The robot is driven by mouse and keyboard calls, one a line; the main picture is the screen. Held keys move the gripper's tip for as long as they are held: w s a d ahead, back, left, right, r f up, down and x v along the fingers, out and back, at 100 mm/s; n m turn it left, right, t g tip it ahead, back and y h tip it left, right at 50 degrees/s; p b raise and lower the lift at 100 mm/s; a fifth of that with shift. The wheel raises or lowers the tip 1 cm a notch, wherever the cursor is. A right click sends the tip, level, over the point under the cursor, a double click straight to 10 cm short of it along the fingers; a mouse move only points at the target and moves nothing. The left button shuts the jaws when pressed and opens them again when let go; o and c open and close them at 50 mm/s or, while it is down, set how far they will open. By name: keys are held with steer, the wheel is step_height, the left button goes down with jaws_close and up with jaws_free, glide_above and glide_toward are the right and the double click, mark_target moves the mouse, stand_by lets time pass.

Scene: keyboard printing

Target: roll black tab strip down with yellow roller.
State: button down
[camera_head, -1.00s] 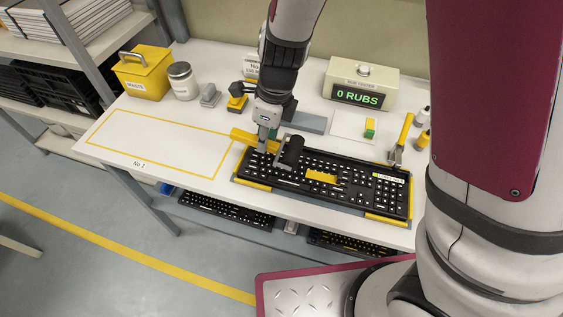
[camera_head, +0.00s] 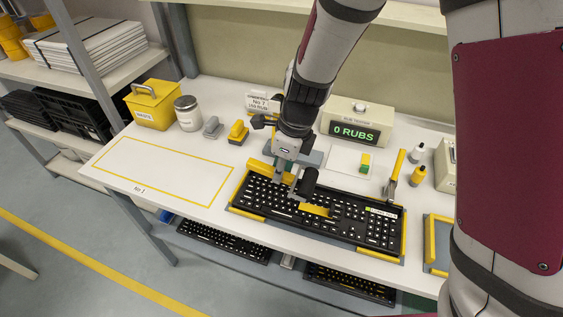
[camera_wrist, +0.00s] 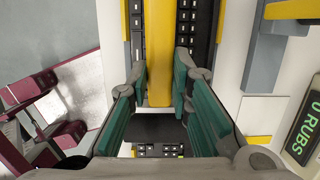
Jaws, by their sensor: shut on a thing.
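My gripper (camera_head: 284,174) is shut on the yellow handle of the roller (camera_head: 258,168), with its teal pads on both sides of the handle (camera_wrist: 158,60) in the wrist view. The roller's black cylinder (camera_head: 310,182) is over the upper middle of the black keyboard (camera_head: 352,222). Below the pads in the wrist view the dark cylinder (camera_wrist: 155,127) hides part of the keys. I cannot tell whether it touches them. I cannot make out the black tab strip against the dark keys.
The keyboard sits in a tray with yellow corners (camera_head: 389,247). Behind it are a rub tester (camera_head: 356,122) reading 0 RUBS and a green-yellow block (camera_head: 366,163). A yellow-handled tool (camera_head: 396,170) stands at right. The outlined area (camera_head: 160,170) at left is empty.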

steer(key=shift+w+f+b, duration=0.1)
steer(key=shift+f+b, duration=1.35)
steer(key=shift+f, duration=2.1)
steer(key=shift+f, duration=0.35)
steer(key=shift+s+d, duration=0.25)
steer(key=shift+d, duration=0.35)
steer(key=shift+s+d, duration=0.2)
steer(key=shift+d, duration=0.35)
steer(key=shift+s+d, duration=0.1)
steer(key=shift+d, duration=0.2)
steer(key=shift+s+d, duration=0.1)
steer(key=shift+d, duration=0.15)
steer(key=shift+w+a+p, duration=0.25)
steer(key=shift+a+p, duration=0.15)
steer(key=shift+a, duration=0.3)
steer(key=shift+w+a+p, duration=0.25)
steer(key=shift+a+p, duration=0.1)
steer(key=shift+a, duration=0.35)
steer(key=shift+w+a, duration=0.1)
steer(key=shift+a, duration=0.2)
stand_by(0.7)
